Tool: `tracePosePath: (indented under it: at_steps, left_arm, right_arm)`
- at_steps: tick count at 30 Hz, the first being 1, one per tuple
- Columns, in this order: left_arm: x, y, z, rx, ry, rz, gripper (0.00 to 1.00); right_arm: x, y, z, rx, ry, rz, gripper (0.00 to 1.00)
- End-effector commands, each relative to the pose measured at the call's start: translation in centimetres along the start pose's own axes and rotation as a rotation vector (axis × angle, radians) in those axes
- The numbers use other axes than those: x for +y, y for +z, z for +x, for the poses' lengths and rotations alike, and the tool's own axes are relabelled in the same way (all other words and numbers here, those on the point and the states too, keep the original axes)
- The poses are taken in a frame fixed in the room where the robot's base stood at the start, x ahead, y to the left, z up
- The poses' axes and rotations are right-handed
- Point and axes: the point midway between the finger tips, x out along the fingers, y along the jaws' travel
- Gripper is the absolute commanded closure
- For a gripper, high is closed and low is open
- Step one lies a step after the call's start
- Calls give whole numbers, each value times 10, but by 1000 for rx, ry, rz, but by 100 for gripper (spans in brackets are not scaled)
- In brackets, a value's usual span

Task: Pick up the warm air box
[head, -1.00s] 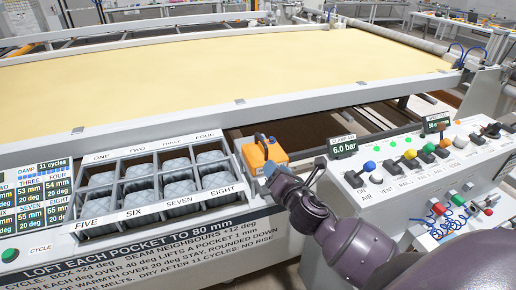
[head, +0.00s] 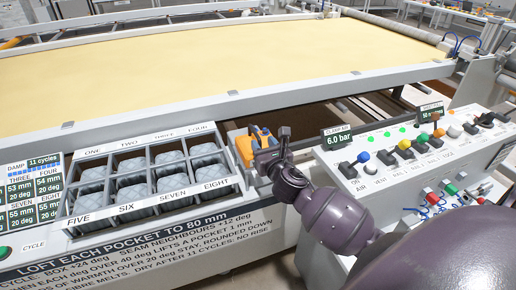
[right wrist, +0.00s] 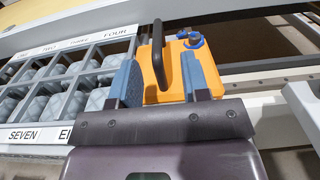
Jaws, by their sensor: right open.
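The warm air box is an orange box (head: 242,152) with a dark handle, at the right end of the pocket tray in the head view. My right gripper (head: 262,141) is at the box and hides much of it. In the right wrist view the orange box (right wrist: 178,88) shows between and beyond the blue fingers of the right gripper (right wrist: 160,75). The fingers are apart, with the black handle (right wrist: 157,52) standing between them. I cannot tell whether they touch the box. My left gripper is not in view.
The tray (head: 70,230) of quilted pockets lies left of the box. A control panel (head: 385,180) with coloured knobs stands to the right. The yellow quilting bed (head: 230,70) and its front rail (head: 330,82) lie behind.

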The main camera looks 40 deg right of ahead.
Motion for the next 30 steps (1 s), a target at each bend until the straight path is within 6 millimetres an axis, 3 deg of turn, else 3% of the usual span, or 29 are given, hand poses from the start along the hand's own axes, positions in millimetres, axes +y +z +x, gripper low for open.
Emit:
tracePosePath:
  at_steps: [12, 22, 23, 30]
  left_arm:
    - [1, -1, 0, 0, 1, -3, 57]
    - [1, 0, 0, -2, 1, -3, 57]
    - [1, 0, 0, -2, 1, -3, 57]
    - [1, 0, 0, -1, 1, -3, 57]
  right_arm:
    - [3, 1, 46, 0, 0, 2, 57]
    - [3, 1, 53, 1, 1, 1, 57]
    - [3, 1, 53, 1, 1, 1, 59]
    - [3, 1, 52, 1, 1, 2, 96]
